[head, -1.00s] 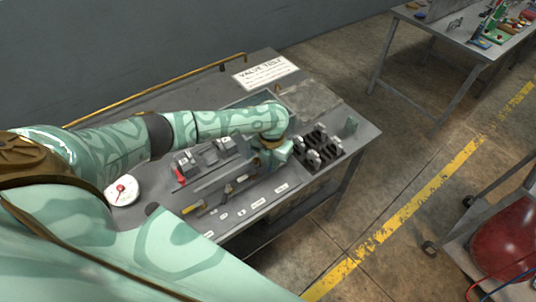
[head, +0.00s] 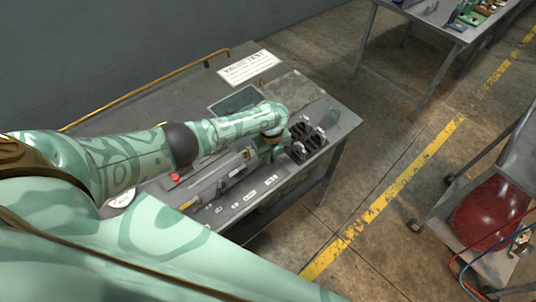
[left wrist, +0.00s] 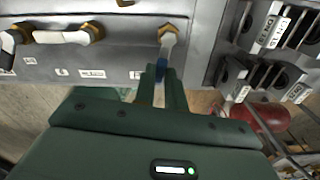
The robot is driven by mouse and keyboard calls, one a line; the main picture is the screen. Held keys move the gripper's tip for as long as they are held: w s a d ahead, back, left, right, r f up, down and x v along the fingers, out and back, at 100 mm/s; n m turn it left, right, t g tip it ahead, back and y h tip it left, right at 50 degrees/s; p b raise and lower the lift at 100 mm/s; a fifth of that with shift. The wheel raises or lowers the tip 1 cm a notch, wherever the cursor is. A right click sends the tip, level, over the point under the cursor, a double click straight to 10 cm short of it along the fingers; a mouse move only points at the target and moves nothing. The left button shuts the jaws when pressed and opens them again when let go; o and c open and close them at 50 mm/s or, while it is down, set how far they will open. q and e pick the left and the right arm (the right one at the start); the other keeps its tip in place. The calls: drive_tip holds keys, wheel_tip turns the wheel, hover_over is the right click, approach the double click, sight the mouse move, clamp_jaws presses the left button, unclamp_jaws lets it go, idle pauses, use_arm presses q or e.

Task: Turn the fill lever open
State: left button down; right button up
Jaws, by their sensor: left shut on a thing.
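My left gripper (left wrist: 161,78) is shut on the blue grip of a lever (left wrist: 168,42) in the left wrist view. The lever has a pale metal shank and a brass nut at its top, and points down between the fingers. I cannot read which lever it is. My right gripper is out of view.
Black fittings with white tags (left wrist: 262,76) stand close to the right of my left gripper. A sign (head: 248,67) lies on the bench. A cart with a red tank (head: 488,215) stands at the right, and another table (head: 420,38) at the back. The floor between is clear.

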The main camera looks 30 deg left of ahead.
use_arm(q)
drive_tip(key=shift+w+d+n, duration=0.15)
drive_tip(key=shift+w+n, duration=0.2)
drive_tip(key=shift+n, duration=0.65)
drive_tip(key=c, duration=1.7)
unclamp_jaws()
drive_tip(key=shift+c, duration=0.2)
wheel_tip(320, 180, up, 16)
drive_tip(key=p, duration=0.7)
drive_tip(key=shift+r, duration=0.15)
